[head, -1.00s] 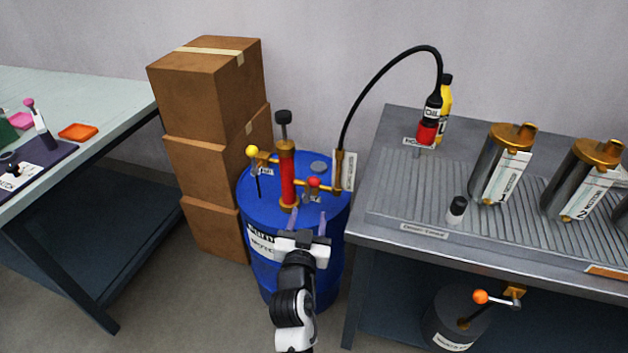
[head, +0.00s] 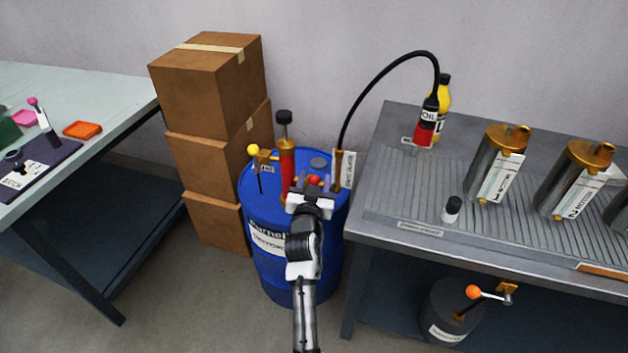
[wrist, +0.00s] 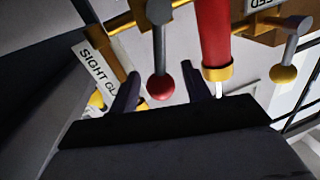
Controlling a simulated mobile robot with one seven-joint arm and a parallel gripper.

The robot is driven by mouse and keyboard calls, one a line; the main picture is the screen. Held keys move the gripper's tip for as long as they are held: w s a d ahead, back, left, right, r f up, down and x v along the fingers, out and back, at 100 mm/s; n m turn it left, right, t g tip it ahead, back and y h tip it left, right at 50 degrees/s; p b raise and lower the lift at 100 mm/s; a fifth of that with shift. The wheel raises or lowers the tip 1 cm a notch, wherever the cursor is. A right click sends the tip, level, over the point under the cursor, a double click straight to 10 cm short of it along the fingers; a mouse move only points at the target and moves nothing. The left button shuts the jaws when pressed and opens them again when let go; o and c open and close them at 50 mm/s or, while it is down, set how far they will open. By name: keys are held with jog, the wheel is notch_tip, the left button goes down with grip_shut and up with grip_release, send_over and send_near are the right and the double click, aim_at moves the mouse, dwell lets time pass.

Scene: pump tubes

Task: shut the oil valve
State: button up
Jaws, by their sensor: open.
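A red ball-tipped lever (head: 315,181) is on the brass pipework atop the blue drum (head: 262,215). A yellow ball-tipped lever (head: 253,150) is to its left, past the red pump cylinder (head: 287,165). Which lever is the oil valve I cannot tell from the labels. My gripper (head: 312,187) is open at the red lever. In the wrist view, the red ball (wrist: 160,87) appears between its two dark fingers, on a grey arm; contact cannot be seen. The yellow ball (wrist: 283,75) shows at the right of the wrist view.
A "SIGHT GL..." label (wrist: 97,65) is beside my fingers. A black hose (head: 385,65) arches to an OIL bottle (head: 427,122) on the ridged right table (head: 400,195). Cardboard boxes (head: 205,155) stand behind left. An orange-knobbed lever (head: 473,292) is under the table.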

grip_shut()
jog(key=shift+w+a+r+n+p, duration=0.1)
jog(key=shift+a+r+n+p, duration=0.15)
jog(key=shift+a+n+p, duration=0.35)
jog(key=shift+w+a+f+n+g, duration=0.15)
jog(key=shift+a+n+g, duration=0.3)
jog(key=shift+n, duration=0.75)
grip_release()
jog(key=s+a+r+b, duration=0.1)
jog(key=s+a+b, duration=0.1)
jog(key=s, duration=1.1)
jog(key=shift+s+b, duration=0.3)
jog(key=shift+b, duration=0.1)
